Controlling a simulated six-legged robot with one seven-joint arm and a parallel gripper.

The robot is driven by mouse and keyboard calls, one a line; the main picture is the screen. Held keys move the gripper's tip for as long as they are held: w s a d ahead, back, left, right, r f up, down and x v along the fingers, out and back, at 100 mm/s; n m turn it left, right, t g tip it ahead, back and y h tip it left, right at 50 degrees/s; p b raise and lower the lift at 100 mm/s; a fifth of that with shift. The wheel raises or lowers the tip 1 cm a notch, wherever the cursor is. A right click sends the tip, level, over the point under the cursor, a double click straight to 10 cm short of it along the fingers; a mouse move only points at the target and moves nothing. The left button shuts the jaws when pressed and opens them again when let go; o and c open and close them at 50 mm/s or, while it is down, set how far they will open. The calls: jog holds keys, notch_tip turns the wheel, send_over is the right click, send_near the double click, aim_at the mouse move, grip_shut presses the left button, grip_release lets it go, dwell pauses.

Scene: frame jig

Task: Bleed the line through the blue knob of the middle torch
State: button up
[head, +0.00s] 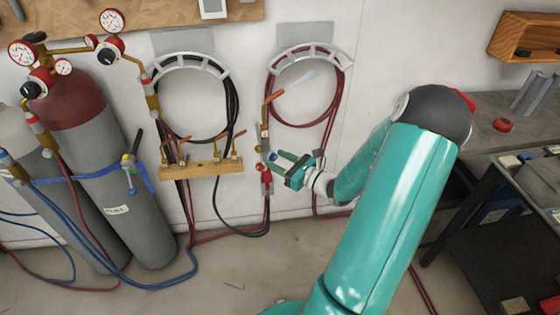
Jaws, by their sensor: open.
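A brass torch (264,132) with an orange-brown nozzle hangs upright on the wall below the right hose hanger. A small blue knob (272,157) sits on the right side of its body, and a red knob (261,167) sits just below and to the left. My gripper (281,160) is open, its teal fingers pointing left at the blue knob's right side. I cannot tell whether they touch it. Several smaller torches (182,150) stand in a wooden rack (203,170) to the left. I cannot tell from this view which torch counts as the middle one.
Gas cylinders (75,130) with gauges and a blue strap stand at the left. Coiled hoses hang on the left (157,100) and right (340,97) hangers. Hoses run down to the floor. A dark workbench (500,145) stands at the right.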

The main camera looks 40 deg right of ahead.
jog(key=c, duration=1)
jog(key=shift+n, duration=0.4)
jog(key=n, duration=0.3)
jog(key=shift+n, duration=0.3)
jog(key=n, duration=1.3)
jog(key=shift+n, duration=0.3)
